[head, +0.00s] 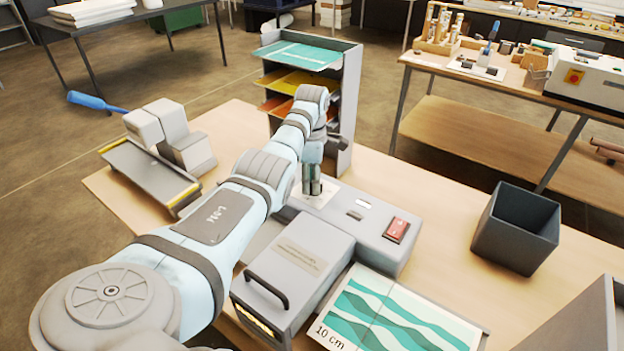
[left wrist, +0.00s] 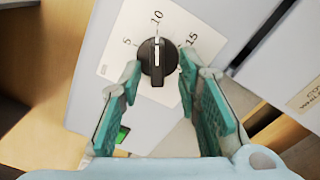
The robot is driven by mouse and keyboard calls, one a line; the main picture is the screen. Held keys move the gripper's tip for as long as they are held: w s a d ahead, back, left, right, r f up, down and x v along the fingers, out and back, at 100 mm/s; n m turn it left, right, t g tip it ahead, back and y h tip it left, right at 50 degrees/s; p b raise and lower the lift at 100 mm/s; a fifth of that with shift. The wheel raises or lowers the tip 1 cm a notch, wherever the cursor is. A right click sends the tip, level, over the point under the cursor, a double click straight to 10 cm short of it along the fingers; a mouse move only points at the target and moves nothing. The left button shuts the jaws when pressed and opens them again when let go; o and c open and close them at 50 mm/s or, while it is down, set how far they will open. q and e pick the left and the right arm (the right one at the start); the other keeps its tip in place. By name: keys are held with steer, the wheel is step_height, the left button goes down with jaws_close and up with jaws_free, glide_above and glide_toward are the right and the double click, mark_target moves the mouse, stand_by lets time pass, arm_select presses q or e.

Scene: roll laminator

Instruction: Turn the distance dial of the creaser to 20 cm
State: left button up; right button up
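The creaser (head: 375,240) is a grey machine with a black handle, standing on the wooden table. Its distance dial (left wrist: 157,62) is a black knob on a white plate (left wrist: 190,22) marked 5, 10 and 15. The dial's white line points up at 10. No 20 mark shows in the left wrist view. My left gripper (left wrist: 160,68) is open, with one teal-padded finger on each side of the dial; I cannot tell whether either touches it. In the head view my left gripper (head: 313,186) is above the white plate and hides the dial. My right gripper is out of view.
A red switch (head: 397,230) is on the creaser's right. A teal-patterned sheet marked 10 cm (head: 395,315) lies in front. A paper rack (head: 345,100) stands behind, a trimmer (head: 150,175) at left, and a dark bin (head: 515,230) at right.

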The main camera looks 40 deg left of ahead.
arm_select(q)
steer(key=shift+c, duration=1.3)
steer(key=shift+w+f, duration=0.1)
steer(key=shift+w, duration=0.05)
jaws_close()
steer(key=m, duration=0.5)
steer(key=shift+w+m, duration=0.1)
steer(key=shift+m, duration=0.2)
steer(key=m, duration=0.5)
steer(key=shift+w, duration=0.1)
steer(key=m, duration=0.6)
steer(key=shift+w+m, duration=0.1)
steer(key=shift+m, duration=0.3)
steer(key=m, duration=0.6)
steer(key=shift+d, duration=0.2)
steer(key=shift+m, duration=0.4)
